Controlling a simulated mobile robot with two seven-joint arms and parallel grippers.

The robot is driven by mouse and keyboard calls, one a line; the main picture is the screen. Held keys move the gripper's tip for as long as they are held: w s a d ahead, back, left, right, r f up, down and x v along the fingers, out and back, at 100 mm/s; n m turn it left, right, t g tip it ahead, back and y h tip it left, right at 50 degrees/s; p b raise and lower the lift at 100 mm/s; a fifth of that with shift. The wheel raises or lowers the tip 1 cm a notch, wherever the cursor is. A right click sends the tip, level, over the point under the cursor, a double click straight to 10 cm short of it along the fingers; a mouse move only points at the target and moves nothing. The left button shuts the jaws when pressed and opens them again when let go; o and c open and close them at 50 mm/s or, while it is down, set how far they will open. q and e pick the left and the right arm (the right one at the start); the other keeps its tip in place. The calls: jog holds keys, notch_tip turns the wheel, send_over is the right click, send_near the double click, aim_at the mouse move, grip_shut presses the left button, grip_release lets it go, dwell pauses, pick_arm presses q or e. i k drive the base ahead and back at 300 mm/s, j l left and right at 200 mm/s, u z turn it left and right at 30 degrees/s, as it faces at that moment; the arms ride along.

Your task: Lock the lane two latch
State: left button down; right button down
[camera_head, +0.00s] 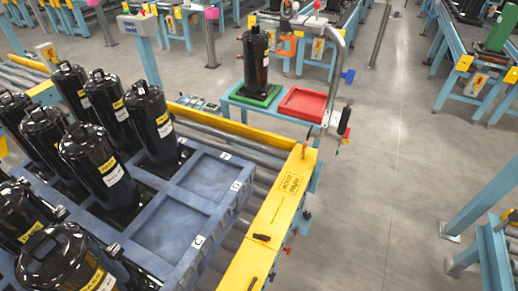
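A yellow rail (284,195) runs along the right edge of the roller conveyor. A small black lever-like part (262,237) lies on the rail, and another dark part (252,284) sits lower on it at the bottom edge. Small red knobs (287,250) stick out on the rail's outer side. No readable lane number shows, so I cannot tell which part is the lane two latch or whether it is locked. Neither of my grippers is in view.
A blue pallet (200,170) holds several black compressors (97,165) and has empty compartments at its right side. Beyond the rail, a stand carries a black compressor (256,62) on a green tray, beside a red tray (302,104). The grey floor (390,200) at right is clear.

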aim_at(261, 237)
jog(key=k+l+u, duration=0.1)
jog(key=k+l, duration=0.15)
jog(key=j+z, duration=0.25)
jog(key=j, duration=0.2)
jog(key=k+j+z, duration=0.1)
jog(key=j+z, duration=0.2)
jog(key=j, duration=0.2)
jog(key=i+l+z, duration=0.15)
jog(key=z, duration=0.2)
jog(key=i+z, duration=0.2)
jog(key=z, duration=0.15)
jog(key=i+l+z, duration=0.1)
jog(key=z, duration=0.25)
jog(key=i, duration=2.4)
jog(key=i+l+u, duration=0.1)
jog(key=i+u, duration=0.25)
jog(key=i, duration=0.15)
jog(key=i+l+u, duration=0.25)
jog(key=i+u, duration=0.15)
jog(key=i+l+u, duration=0.45)
jog(key=u, duration=3.45)
jog(key=i+j+z, duration=0.35)
jog(key=z, duration=0.15)
jog(key=i+j+z, duration=0.45)
jog(key=k+j, duration=0.05)
jog(key=k, duration=0.05)
